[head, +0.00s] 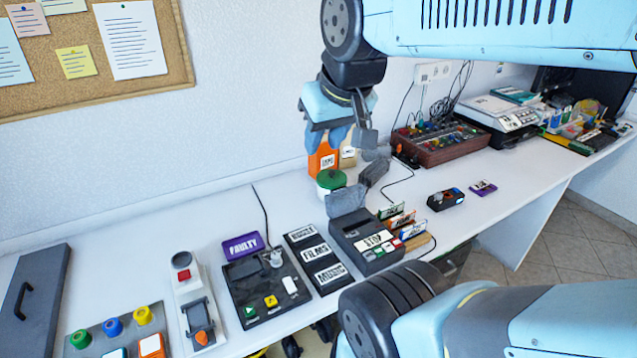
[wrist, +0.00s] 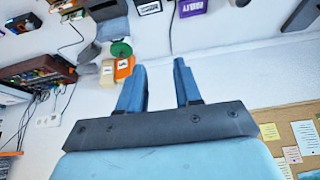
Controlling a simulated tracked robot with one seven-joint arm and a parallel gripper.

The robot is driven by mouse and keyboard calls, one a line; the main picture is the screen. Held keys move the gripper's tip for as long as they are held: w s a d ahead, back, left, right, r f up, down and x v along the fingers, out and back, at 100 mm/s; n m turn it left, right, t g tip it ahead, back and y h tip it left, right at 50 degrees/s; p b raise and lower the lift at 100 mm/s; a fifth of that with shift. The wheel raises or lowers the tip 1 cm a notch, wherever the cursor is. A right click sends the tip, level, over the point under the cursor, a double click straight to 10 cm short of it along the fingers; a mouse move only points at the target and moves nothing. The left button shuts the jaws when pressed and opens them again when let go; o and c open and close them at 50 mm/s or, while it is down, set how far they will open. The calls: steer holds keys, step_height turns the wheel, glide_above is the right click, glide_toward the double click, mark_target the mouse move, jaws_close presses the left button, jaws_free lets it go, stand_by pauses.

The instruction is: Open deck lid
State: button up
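A dark deck-like box with a STOP label and small buttons (head: 352,228) sits on the white table in the middle. A flat black panel with green and yellow buttons (head: 240,285) lies to its left. My gripper (head: 326,138) hangs above the back of the table near the wall, away from both. Its blue fingers stand apart with nothing between them in the wrist view (wrist: 160,66).
A green-topped round container (head: 331,180) and an orange box (head: 323,160) stand below my gripper. Grey angular pieces (head: 345,203) rise behind the STOP box. Labelled cases (head: 397,220) stand at its right. A FAULTY sign (head: 242,246) and a labelled black rack (head: 316,258) lie left.

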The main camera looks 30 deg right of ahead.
steer(key=shift+w, duration=0.1)
steer(key=n+g+h, duration=0.1)
steer(key=g+h, duration=0.4)
steer(key=h, duration=1.3)
glide_toward(333, 191)
steer(key=d, duration=1)
steer(key=shift+w+d+f, duration=0.15)
steer(key=shift+w, duration=0.2)
steer(key=shift+c, duration=0.4)
